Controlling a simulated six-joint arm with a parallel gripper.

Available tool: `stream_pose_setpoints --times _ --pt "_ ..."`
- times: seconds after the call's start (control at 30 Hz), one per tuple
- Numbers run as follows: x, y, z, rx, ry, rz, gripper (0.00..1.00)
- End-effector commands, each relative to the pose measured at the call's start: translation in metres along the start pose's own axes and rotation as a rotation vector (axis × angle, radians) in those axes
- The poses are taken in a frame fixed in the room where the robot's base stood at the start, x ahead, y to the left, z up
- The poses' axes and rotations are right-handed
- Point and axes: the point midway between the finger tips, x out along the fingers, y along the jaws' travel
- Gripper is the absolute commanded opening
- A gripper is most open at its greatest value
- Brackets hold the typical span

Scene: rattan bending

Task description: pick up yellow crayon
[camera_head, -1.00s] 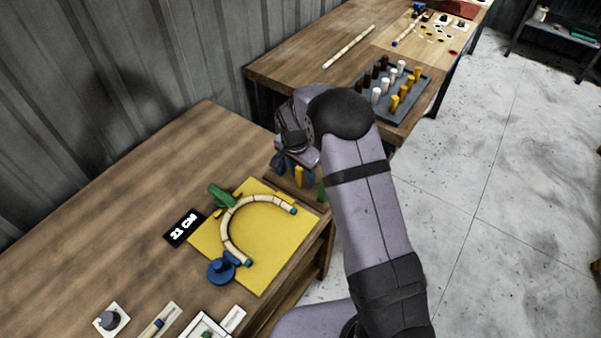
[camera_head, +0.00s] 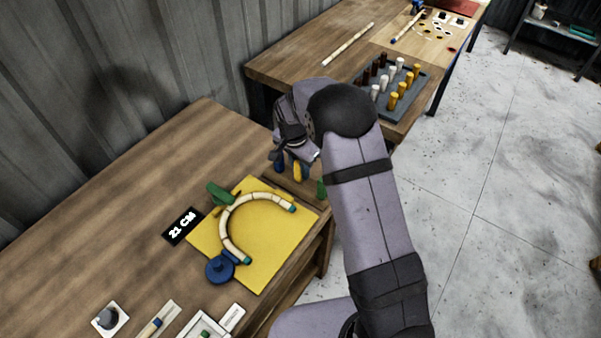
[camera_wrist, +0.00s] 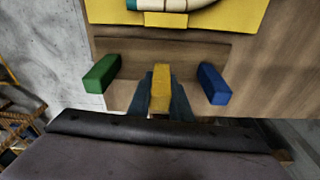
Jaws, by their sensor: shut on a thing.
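The yellow crayon (camera_wrist: 160,89) is between the two dark fingers of my gripper (camera_wrist: 161,100) in the wrist view. The fingers are shut on it. In the head view the yellow crayon (camera_head: 297,171) shows below my gripper (camera_head: 291,165), near the far corner of the near table; I cannot tell from this whether it is clear of the wood below. A green crayon (camera_wrist: 101,73) stands to its left in the wrist view and a blue crayon (camera_wrist: 214,84) to its right, both apart from the fingers.
A yellow board (camera_head: 265,255) holds a bent rattan piece (camera_head: 232,222), with a green clamp (camera_head: 218,193) and a blue clamp (camera_head: 219,269) beside it. A "21 CM" label (camera_head: 181,227) lies left. A grey peg tray (camera_head: 413,95) stands on the far table. The near table's left side is clear.

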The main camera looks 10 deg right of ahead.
Motion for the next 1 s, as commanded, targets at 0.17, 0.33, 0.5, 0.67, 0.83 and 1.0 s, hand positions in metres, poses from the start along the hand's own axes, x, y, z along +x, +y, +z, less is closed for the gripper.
stream_pose_setpoints --times 0.17,0.33,0.5,0.67,0.83,1.0 --pt "-0.027 -0.002 -0.005 0.003 0.003 -0.006 0.0" --pt "-0.055 -0.001 -0.009 0.001 0.002 -0.005 0.0" --pt "-0.074 0.0 -0.011 0.001 0.001 -0.002 0.0" --pt "-0.083 0.0 -0.013 0.001 0.0 -0.002 0.0" --pt "-0.084 0.0 -0.013 0.001 0.0 -0.001 0.0" --pt "-0.084 0.0 -0.013 0.001 0.0 -0.001 0.04"
